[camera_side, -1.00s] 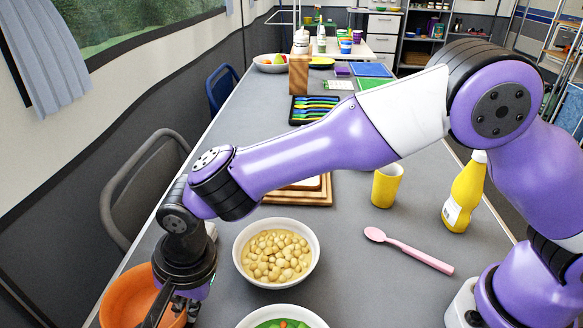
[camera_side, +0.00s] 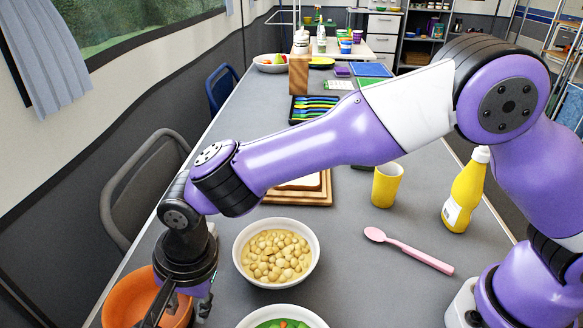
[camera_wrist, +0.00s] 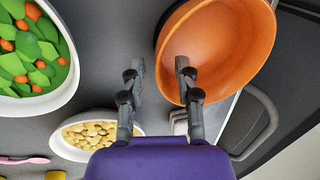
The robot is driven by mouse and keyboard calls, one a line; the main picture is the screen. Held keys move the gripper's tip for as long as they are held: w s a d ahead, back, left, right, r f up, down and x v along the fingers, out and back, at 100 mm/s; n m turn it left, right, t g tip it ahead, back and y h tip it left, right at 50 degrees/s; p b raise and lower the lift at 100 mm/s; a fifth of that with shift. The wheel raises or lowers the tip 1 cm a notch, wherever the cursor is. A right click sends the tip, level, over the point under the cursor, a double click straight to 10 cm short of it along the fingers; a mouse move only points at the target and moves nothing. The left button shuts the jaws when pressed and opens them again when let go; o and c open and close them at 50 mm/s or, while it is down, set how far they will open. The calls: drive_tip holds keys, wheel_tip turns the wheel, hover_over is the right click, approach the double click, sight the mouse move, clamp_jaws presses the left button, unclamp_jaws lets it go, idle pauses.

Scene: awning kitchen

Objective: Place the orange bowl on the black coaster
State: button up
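The orange bowl (camera_side: 119,300) is at the near left edge of the table in the side view, partly hidden by my gripper (camera_side: 180,308). In the wrist view the orange bowl (camera_wrist: 228,38) fills the upper right. My gripper (camera_wrist: 159,70) is open there, its fingers apart. The right finger overlaps the bowl's inside and the left finger is outside, with the near rim between them. I cannot tell whether either finger touches it.
A white bowl of chickpea-like food (camera_side: 240,262) stands right of my gripper, with a white bowl of vegetables (camera_wrist: 71,88) nearby. A grey chair (camera_side: 112,205) stands beyond the table's left edge.

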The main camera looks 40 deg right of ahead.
drive_tip(key=v, duration=1.1)
drive_tip(key=w+d+r+n+t, duration=0.1)
drive_tip(key=d+r+n, duration=0.25)
drive_tip(key=d, duration=0.85)
drive_tip(key=s+d+n+t+h, duration=0.1)
drive_tip(key=s+d+n, duration=0.2)
drive_tip(key=d, duration=0.6)
drive_tip(key=s+d+n+t, duration=0.1)
drive_tip(key=s+d+n, duration=0.2)
drive_tip(key=s+d, duration=0.3)
drive_tip(key=d, duration=0.3)
drive_tip(key=shift+s+f+t+h, duration=0.3)
drive_tip(key=shift+h, duration=0.1)
